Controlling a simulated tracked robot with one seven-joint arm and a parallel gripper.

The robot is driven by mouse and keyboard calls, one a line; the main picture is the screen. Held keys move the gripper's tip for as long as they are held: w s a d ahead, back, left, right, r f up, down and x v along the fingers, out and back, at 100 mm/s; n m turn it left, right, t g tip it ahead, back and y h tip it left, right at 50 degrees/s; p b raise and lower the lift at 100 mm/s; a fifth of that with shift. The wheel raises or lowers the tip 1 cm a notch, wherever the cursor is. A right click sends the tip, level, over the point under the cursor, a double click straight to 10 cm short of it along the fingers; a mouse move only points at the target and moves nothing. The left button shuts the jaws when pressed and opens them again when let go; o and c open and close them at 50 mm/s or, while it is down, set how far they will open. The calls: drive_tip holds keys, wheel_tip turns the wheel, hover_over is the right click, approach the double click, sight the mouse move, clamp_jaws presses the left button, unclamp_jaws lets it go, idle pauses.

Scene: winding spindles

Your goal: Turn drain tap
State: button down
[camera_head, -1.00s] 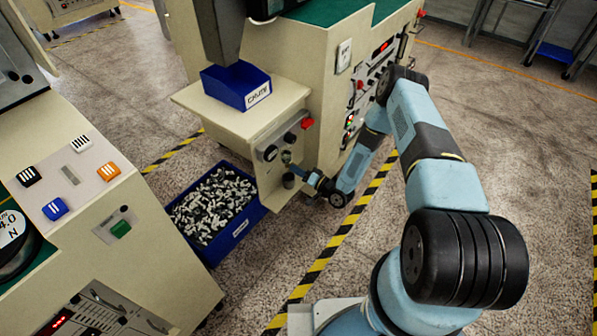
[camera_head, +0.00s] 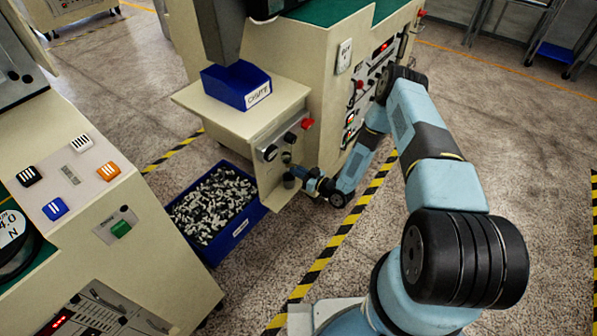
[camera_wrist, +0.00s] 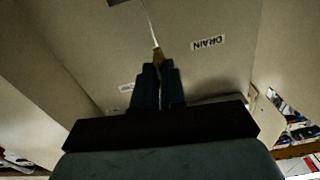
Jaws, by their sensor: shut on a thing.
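The drain tap (camera_wrist: 157,54) is a small brass-coloured piece with a thin pale rod, on the cream panel beside the "DRAIN" label (camera_wrist: 208,42). In the wrist view my gripper (camera_wrist: 159,72) has its two dark fingers close together at the tap, shut on it. The fingertips hide part of the tap. In the head view my gripper (camera_head: 295,170) reaches the front of the cream cabinet (camera_head: 268,185), low under its dials. The tap is too small there to make out its angle.
A blue crate of metal parts (camera_head: 241,228) stands on the floor to the left. A blue tray (camera_head: 257,97) sits on the cabinet's top. Open floor lies to the right.

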drive_tip(key=shift+s+f+n, duration=0.15)
drive_tip(key=shift+n, duration=0.55)
drive_tip(key=c, duration=1.5)
unclamp_jaws()
drive_tip(key=v, duration=1.3)
drive_tip(key=shift+s+d, duration=0.15)
drive_tip(key=shift+d, duration=0.15)
